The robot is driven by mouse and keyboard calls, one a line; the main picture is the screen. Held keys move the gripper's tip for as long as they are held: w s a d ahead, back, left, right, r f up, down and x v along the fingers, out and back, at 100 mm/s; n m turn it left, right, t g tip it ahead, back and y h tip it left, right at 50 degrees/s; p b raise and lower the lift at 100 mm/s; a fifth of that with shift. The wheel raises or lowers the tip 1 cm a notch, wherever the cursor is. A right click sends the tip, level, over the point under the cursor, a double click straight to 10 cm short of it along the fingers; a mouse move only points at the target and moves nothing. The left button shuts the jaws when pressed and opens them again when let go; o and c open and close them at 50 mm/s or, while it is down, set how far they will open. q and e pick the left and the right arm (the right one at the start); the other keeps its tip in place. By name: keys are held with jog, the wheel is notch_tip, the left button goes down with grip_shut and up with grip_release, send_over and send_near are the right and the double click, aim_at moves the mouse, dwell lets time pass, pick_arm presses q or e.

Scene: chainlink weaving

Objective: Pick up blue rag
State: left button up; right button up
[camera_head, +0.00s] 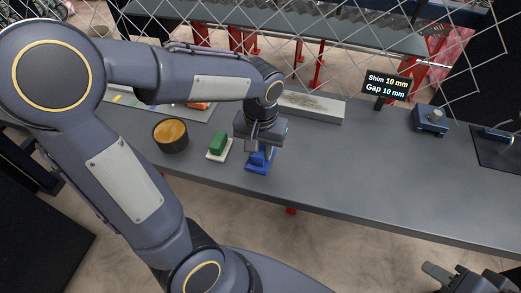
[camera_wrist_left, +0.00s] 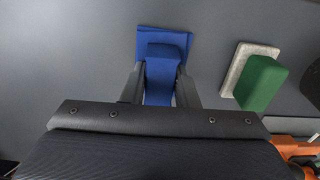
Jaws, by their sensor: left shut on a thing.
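The blue rag (camera_head: 256,164) lies on the grey bench near its front edge, with a raised part in its middle. My left gripper (camera_head: 264,152) points down over it and is shut on the raised part. In the left wrist view the rag (camera_wrist_left: 150,40) shows between and beyond the two fingers of my left gripper (camera_wrist_left: 163,80). Its flat part appears to rest on the bench. My right gripper (camera_head: 450,280) is at the lower right of the head view, away from the bench; its fingers are partly cut off by the frame.
A green block on a pale pad (camera_head: 217,147) sits just left of the rag. A round container with orange contents (camera_head: 170,136) stands further left. A long grey bar (camera_head: 312,106) lies behind. A sign (camera_head: 387,86) and a blue device (camera_head: 430,119) stand right; the bench's right front is clear.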

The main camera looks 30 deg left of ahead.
aim_at(262, 148)
pick_arm(q)
jog(key=shift+r, duration=0.4)
jog(key=shift+d+r, duration=0.2)
jog(key=shift+r, duration=1.05)
jog(key=d+r, duration=0.9)
jog(key=d, duration=0.4)
jog(key=shift+d+r, duration=0.25)
jog(key=shift+d, duration=0.1)
jog(key=shift+s, duration=0.1)
